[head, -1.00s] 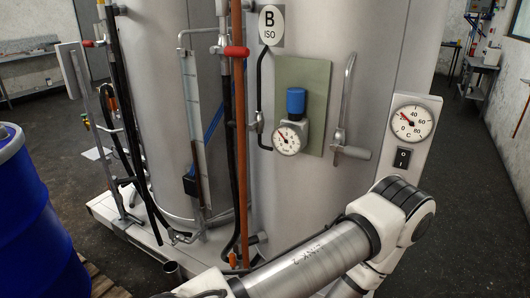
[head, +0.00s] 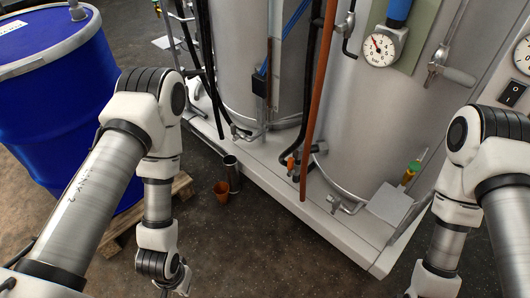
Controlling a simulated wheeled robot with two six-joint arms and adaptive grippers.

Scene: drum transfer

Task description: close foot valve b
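The right tank (head: 355,125) stands on a pale plinth. At its foot is a fitting with a small orange handle (head: 291,163), beside the lower end of a brown-orange pipe (head: 322,75). A small metal tap (head: 335,203) sits on the plinth to its right, and a yellow-green-topped fitting (head: 411,173) further right. I cannot tell for certain which one is foot valve b, or its open or shut state. No contact with the valves shows.
A blue drum (head: 55,95) stands on a wooden pallet (head: 182,186) at left. A dial gauge (head: 380,49) is above.

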